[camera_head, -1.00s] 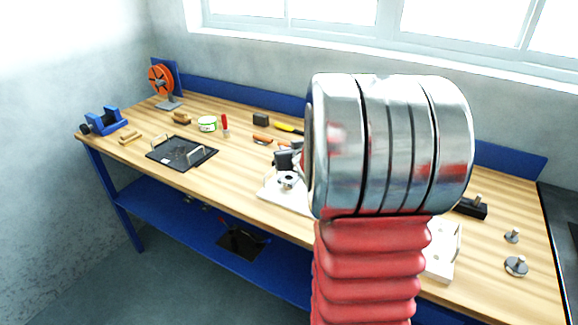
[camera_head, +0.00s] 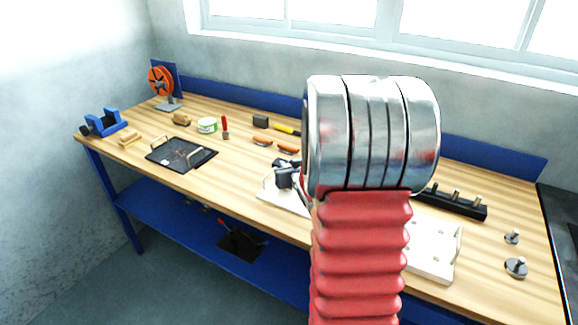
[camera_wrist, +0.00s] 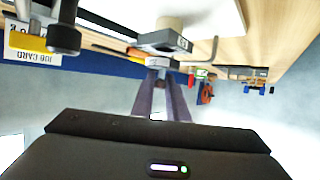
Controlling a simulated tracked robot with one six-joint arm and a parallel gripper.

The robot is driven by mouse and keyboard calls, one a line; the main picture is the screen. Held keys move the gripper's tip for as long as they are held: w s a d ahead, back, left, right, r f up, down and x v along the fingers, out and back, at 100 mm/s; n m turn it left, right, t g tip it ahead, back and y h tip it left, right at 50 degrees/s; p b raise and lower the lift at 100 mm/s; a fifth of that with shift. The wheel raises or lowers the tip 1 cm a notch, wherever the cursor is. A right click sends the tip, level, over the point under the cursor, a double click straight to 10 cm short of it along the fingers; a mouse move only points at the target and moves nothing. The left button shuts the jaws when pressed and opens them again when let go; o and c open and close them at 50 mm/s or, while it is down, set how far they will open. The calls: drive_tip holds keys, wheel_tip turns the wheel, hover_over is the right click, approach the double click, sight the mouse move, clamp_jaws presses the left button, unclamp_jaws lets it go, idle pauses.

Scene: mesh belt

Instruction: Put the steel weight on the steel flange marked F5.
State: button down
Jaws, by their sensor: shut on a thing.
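My gripper (camera_wrist: 163,80) points away from the wrist camera, with its two purple-grey fingers close together. It is shut on a small steel piece, apparently the steel weight (camera_wrist: 158,62), mostly hidden between the fingertips. Just past it is a dark grey steel part with a small white label (camera_wrist: 165,42), apparently the flange; its mark is too small to read surely. The weight and this part look very near or touching; I cannot tell which. In the head view my gripper (camera_head: 288,174) is over a white board (camera_head: 275,193), partly hidden behind my arm.
A white board with holes and a handle (camera_head: 433,250) lies right of my arm. A black rack with pegs (camera_head: 458,204) is behind it. Two knobbed steel discs (camera_head: 516,267) stand at the right. A black tray (camera_head: 182,154) lies left.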

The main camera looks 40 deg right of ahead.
drive_tip(key=shift+f, duration=0.6)
drive_tip(key=c, duration=1.7)
unclamp_jaws()
drive_tip(key=shift+c, duration=0.2)
drive_tip(key=shift+s+r, duration=0.1)
drive_tip(key=shift+r, duration=0.65)
drive_tip(key=v, duration=1.1)
drive_tip(key=shift+s+a, duration=0.25)
drive_tip(key=shift+r, duration=0.15)
